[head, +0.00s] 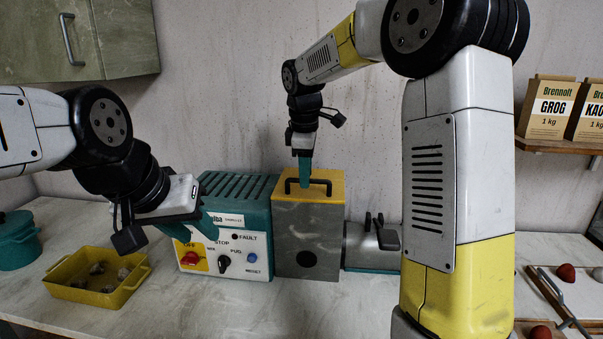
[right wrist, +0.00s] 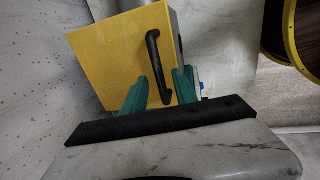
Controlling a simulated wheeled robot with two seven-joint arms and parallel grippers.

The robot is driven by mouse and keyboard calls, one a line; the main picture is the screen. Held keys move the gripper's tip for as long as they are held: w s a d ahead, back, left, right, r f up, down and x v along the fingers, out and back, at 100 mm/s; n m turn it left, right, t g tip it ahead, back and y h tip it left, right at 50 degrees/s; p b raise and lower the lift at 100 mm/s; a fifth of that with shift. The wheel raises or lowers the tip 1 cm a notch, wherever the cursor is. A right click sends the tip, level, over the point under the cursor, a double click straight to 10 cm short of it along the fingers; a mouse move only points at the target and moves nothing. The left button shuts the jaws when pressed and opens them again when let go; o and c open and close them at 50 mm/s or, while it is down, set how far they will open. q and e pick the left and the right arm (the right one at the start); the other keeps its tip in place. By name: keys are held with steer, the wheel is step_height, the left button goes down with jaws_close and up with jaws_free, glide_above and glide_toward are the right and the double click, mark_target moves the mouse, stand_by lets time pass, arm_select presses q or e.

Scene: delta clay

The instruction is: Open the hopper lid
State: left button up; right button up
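The hopper (head: 309,240) is a grey box with a yellow lid (head: 325,190) lying closed on its top. A black bar handle (head: 292,187) stands on the lid. In the right wrist view the yellow lid (right wrist: 112,62) fills the middle, with its handle (right wrist: 154,58) running down between my teal fingers. My right gripper (head: 305,178) points down at the handle; in the right wrist view its fingers (right wrist: 160,92) are apart, with gaps beside the handle. My left gripper (head: 192,228) hangs before the control box's left part, its teal fingers apart and empty.
The teal control box (head: 235,190) with knobs and buttons adjoins the hopper's left side. A metal barrel (head: 368,246) sticks out right. A yellow tray (head: 75,292) with grey lumps and a teal pot (head: 18,240) stand left. My right arm hides part of the counter.

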jaws_close()
stand_by(1.4)
